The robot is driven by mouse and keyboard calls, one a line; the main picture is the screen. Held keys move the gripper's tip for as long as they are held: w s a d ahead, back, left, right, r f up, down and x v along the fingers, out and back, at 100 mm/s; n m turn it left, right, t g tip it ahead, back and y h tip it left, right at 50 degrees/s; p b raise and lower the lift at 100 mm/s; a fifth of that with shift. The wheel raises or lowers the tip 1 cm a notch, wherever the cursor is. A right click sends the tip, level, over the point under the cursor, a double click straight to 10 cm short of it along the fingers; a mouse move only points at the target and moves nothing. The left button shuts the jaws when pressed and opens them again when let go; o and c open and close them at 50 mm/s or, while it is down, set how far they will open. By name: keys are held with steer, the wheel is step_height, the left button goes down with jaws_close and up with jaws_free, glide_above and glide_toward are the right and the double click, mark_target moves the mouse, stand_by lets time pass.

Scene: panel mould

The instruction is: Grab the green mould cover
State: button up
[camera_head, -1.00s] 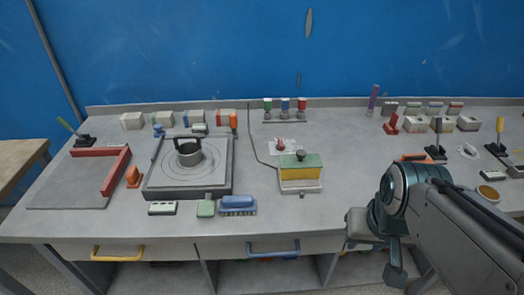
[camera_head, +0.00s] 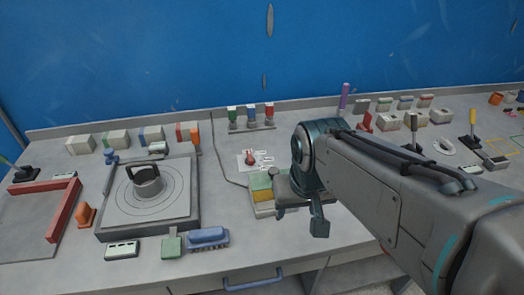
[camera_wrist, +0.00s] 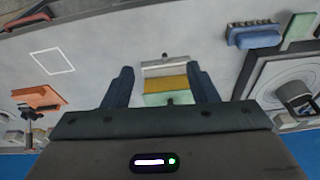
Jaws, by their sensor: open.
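I see no contact.
A round plate fixture with a grey ring (camera_head: 148,183) stands to the left. A blue brush (camera_head: 208,237) and a green block (camera_head: 172,247) lie near the front edge. Bare bench lies in front of the mould.

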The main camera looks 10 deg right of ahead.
mark_target(273, 170)
steer(key=w+a+r+m+g+h+b, duration=0.1)
steer(key=w+r+m, duration=0.25)
steer(key=w, duration=0.55)
steer(key=w+r+m+g+b, duration=0.15)
steer(key=w+m, duration=0.25)
steer(key=w, duration=0.4)
steer(key=shift+m+t, duration=0.45)
steer(key=w+f, duration=0.1)
steer(key=f, duration=0.3)
steer(key=w+f, duration=0.1)
steer(key=f, duration=0.3)
steer(key=f+p, duration=0.1)
steer(key=f, duration=0.3)
steer(key=shift+w+d+f, duration=0.3)
steer(key=shift+w+f, duration=0.05)
steer(key=shift+w, duration=0.05)
steer(key=c, duration=1)
